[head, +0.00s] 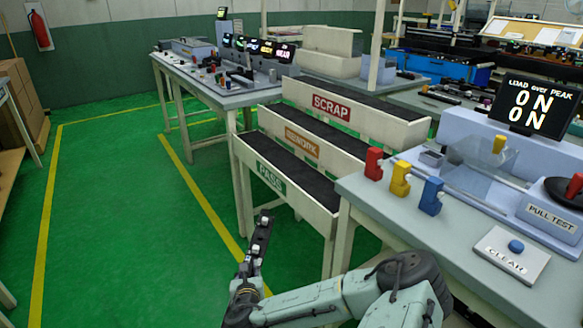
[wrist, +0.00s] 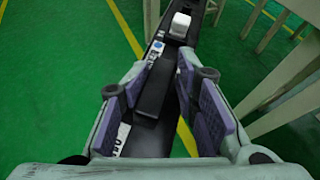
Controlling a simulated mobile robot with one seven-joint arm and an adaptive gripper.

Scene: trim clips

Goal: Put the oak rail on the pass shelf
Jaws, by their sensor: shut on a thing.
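My gripper (head: 247,276) is shut on a long dark rail, taken here as the oak rail (head: 262,238), which sticks up and away from it. In the wrist view the rail (wrist: 157,92) lies between the purple pads of my gripper (wrist: 165,82); it bears a white block, a blue dot and a partly hidden white label. The rail looks black. The pass shelf (head: 294,173) is the lowest, nearest sloped shelf, with a black bed and a green PASS sign. My gripper and the rail are in front of it, to its left and apart from it. No items show on its bed.
The rework shelf (head: 325,145) and scrap shelf (head: 350,100) rise behind the pass shelf. A bench with red, yellow and blue clips (head: 400,178) and a pull tester (head: 548,222) stands at right. Another bench (head: 225,90) stands at back left. Green floor lies open at left.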

